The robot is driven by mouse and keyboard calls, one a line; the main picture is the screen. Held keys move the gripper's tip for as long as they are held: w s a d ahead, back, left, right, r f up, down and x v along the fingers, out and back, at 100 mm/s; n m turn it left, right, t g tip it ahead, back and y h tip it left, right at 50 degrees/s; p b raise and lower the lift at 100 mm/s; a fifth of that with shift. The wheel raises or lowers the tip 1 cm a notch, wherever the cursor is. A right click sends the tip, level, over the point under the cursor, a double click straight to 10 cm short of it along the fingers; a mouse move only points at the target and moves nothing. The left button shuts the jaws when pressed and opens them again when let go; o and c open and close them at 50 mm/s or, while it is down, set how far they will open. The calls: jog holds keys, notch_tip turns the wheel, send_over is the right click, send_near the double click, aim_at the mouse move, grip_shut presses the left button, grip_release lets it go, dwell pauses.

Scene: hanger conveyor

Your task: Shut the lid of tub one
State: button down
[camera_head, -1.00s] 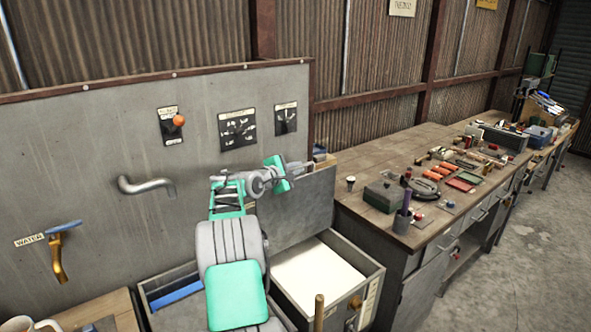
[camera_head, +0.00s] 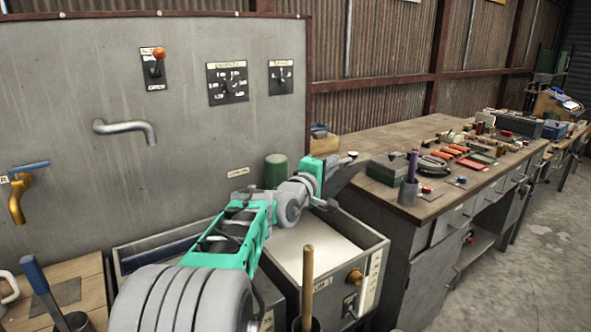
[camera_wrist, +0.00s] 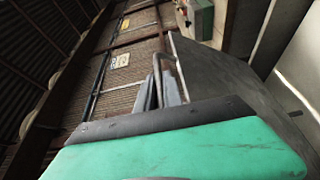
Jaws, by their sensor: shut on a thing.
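Tub one (camera_head: 372,262) is a grey metal box with a pale inner surface, standing in front of the grey panel wall. Its lid (camera_head: 345,178) shows as a dark grey plate, tilted up and seen nearly edge-on at the tub's right back. My gripper (camera_head: 343,161) is at the lid's upper edge, above the tub. In the wrist view its fingers (camera_wrist: 166,92) are shut around a thin bent bar, which looks like the handle, beside the grey lid plate (camera_wrist: 230,88). My arm hides part of the tub's left side and the lid's lower part.
A wooden-handled tool (camera_head: 307,275) stands upright in front of the tub. A workbench (camera_head: 400,205) with tools is close on the right. A pipe spout (camera_head: 125,128) and a yellow tap (camera_head: 17,198) jut from the wall. A green cylinder (camera_head: 275,171) stands behind my arm.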

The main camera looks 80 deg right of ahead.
jog(key=shift+s+a+f+b, duration=0.65)
jog(key=shift+s+a+f, duration=0.05)
jog(key=shift+f, duration=0.25)
jog(key=shift+s+a+f+b, duration=0.65)
jog(key=shift+s+a+f, duration=0.05)
jog(key=shift+f, duration=0.2)
jog(key=c, duration=1.5)
grip_release()
jog(key=shift+r, duration=0.1)
jog(key=v, duration=0.7)
jog(key=shift+w+a+b, duration=0.15)
jog(key=shift+a+b, duration=0.15)
jog(key=shift+a, duration=0.05)
